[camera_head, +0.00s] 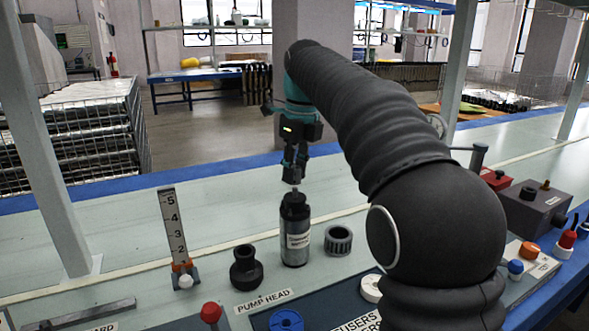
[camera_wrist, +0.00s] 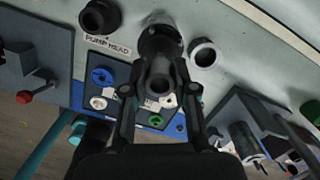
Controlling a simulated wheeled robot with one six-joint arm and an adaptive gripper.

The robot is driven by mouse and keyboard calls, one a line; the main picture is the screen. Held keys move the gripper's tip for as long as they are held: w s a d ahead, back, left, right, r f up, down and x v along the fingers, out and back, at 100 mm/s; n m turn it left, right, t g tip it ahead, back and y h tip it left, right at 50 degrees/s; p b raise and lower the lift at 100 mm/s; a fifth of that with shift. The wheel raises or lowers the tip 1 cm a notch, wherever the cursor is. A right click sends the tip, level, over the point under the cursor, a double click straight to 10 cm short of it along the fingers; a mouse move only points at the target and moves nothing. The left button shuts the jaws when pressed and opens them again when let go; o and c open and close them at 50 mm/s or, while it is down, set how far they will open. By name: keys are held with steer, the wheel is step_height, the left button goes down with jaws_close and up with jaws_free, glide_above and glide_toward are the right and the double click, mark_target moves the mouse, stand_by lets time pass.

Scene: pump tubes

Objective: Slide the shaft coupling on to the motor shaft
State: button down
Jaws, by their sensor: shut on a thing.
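The motor (camera_head: 295,242), a dark-topped cylinder with a metallic labelled body, stands upright on the bench in the head view. Its thin shaft (camera_head: 294,190) points up. My gripper (camera_head: 294,172) is right above the shaft, pointing down. In the wrist view my gripper (camera_wrist: 160,88) is shut on the shaft coupling (camera_wrist: 159,70), a grey tubular piece with a dark bore. The motor top (camera_wrist: 160,38) shows behind the coupling there. In the head view the coupling is mostly hidden by the fingers, and I cannot tell whether it touches the shaft.
A dark pump head (camera_head: 246,268) stands left of the motor and a ribbed grey ring (camera_head: 338,240) stands right of it. An upright numbered scale (camera_head: 174,235) is further left. A blue knob (camera_head: 286,321) lies in front. The bench behind the motor is clear.

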mark_target(298, 169)
steer(key=shift+f+b, duration=0.8)
steer(key=shift+f, duration=0.5)
steer(key=c, duration=0.8)
jaws_free()
steer(key=shift+c, duration=0.2)
step_height(298, 169, up, 7)
steer(key=shift+s+d+r, duration=0.2)
steer(key=shift+s+d, duration=0.05)
steer(key=shift+d, duration=0.1)
steer(key=shift+s, duration=0.1)
